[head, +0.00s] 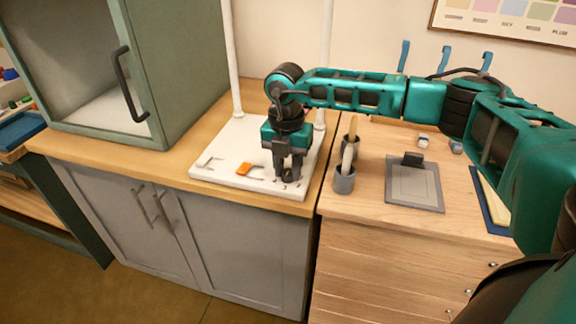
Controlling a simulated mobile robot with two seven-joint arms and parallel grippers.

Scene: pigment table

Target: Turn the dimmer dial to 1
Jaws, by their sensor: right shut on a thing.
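My right gripper (289,174) points straight down over the front right part of a white base plate (222,161) with two white posts. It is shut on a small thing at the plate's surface. The fingers hide that thing, so I cannot make out the dial or its setting; its place fits the dimmer dial. An orange switch-like piece (244,169) sits on the plate just left of the gripper. Small dark marks show on the plate near the fingers, too small to read. My left gripper does not show.
A green cabinet (188,75) with a dark handle stands at the left. Right of the plate are a grey cup (344,180) with brushes and a grey clipboard-like board (414,187). My right arm spans above them.

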